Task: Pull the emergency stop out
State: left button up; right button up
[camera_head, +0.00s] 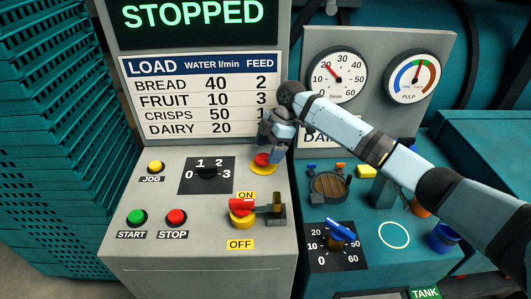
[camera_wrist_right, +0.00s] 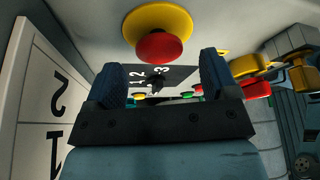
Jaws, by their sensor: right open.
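The emergency stop, a red mushroom button on a yellow round base (camera_head: 262,161), sits at the upper right of the grey sloped control panel (camera_head: 190,255). My right gripper (camera_head: 273,146) is right above it in the head view, partly covering its far side. In the right wrist view the red button (camera_wrist_right: 162,47) shows just beyond the open finger gap. The two blue-padded fingers (camera_wrist_right: 163,66) stand apart, one on each side of the button's line, with nothing held. I cannot tell whether the fingers touch the button. My left gripper is not in view.
A rotary selector (camera_head: 207,171), a yellow jog button (camera_head: 155,167), green start (camera_head: 135,217) and red stop (camera_head: 176,217) buttons are on the panel. A red-handled ON/OFF switch (camera_head: 243,206) stands just below the emergency stop. The screen (camera_head: 195,14) reads STOPPED. Gauges (camera_head: 337,77) stand right.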

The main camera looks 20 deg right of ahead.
jog(key=shift+x, duration=1.15)
jog(key=c, duration=1.3)
jog(key=shift+r+p, duration=0.8)
jog(key=shift+p, duration=0.35)
jog(key=shift+w+f, duration=0.1)
jog(key=shift+f, duration=0.05)
jog(key=o, duration=1.2)
jog(key=shift+c, duration=0.2)
jog(key=shift+o, duration=0.7)
